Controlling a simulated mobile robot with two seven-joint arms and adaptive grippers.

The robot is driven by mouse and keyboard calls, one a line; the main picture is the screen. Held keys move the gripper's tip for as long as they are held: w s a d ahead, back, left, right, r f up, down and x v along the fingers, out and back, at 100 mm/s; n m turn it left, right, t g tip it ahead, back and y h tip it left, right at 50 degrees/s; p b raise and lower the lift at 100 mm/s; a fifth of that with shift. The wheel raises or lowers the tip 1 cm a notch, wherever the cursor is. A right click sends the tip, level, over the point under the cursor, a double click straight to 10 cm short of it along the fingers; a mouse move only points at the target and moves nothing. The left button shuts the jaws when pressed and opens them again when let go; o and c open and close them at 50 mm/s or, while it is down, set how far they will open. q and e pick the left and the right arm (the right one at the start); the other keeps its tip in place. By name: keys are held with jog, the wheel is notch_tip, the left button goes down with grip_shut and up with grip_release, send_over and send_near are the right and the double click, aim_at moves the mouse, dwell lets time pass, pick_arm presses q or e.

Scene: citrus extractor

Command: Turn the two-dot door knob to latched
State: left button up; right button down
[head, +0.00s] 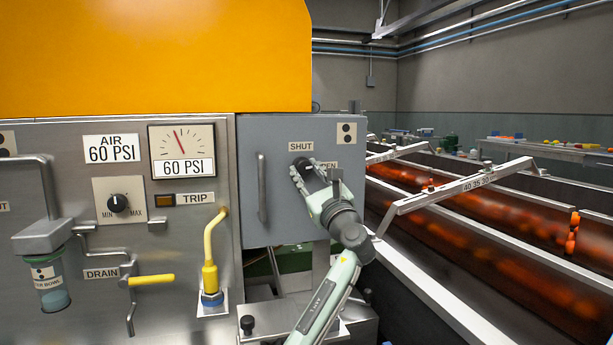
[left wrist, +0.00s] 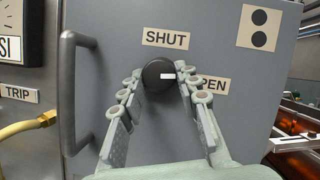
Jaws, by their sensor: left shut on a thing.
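The black round knob (head: 302,162) is on the grey door (head: 280,215), below the SHUT label (head: 300,147) and left of the OPEN label (head: 325,164). In the left wrist view the knob (left wrist: 157,75) shows a white mark pointing right, towards the OPEN label (left wrist: 211,84). The two-dot plate (head: 347,133) is at the door's upper right. My left gripper (head: 304,171) is shut on the knob; in the left wrist view (left wrist: 160,82) its fingers lie on the knob's left and right sides. My right gripper is not in view.
A vertical bar handle (head: 262,188) stands out from the door, left of the knob. Left of the door are a yellow hose (head: 211,250), a pressure gauge (head: 182,152) and a MIN/MAX dial (head: 118,203). Rails and conveyor rollers (head: 480,235) lie to the right.

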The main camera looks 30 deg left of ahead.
pick_arm(q)
jog(key=n+g, duration=0.1)
jog(key=n+b, duration=0.1)
jog(key=n, duration=0.1)
jog(key=shift+w+d+f+n+g+y, duration=0.1)
jog(key=shift+d+n+g+y, duration=0.05)
jog(key=shift+n+g+y, duration=0.2)
jog(key=shift+n+g, duration=0.65)
jog(key=shift+n, duration=1.1)
jog(key=shift+w+r+n+g+b, duration=0.1)
jog(key=shift+r+n+g+b, duration=0.2)
jog(key=shift+n+g, duration=0.55)
jog(key=n, duration=0.2)
jog(key=shift+n+g, duration=0.25)
jog(key=shift+n, duration=0.1)
jog(key=shift+d+r+n+g+h+p, duration=0.15)
jog(key=shift+n+g+h+p, duration=0.15)
jog(key=shift+n+h, duration=0.5)
jog(key=n, duration=0.2)
jog(key=shift+r+n+g+p, duration=0.1)
jog(key=shift+n+g+p, duration=0.2)
jog(key=shift+n+p, duration=0.1)
jog(key=shift+n+h+p, duration=0.45)
jog(key=shift+n+h, duration=0.3)
jog(key=shift+n, duration=0.75)
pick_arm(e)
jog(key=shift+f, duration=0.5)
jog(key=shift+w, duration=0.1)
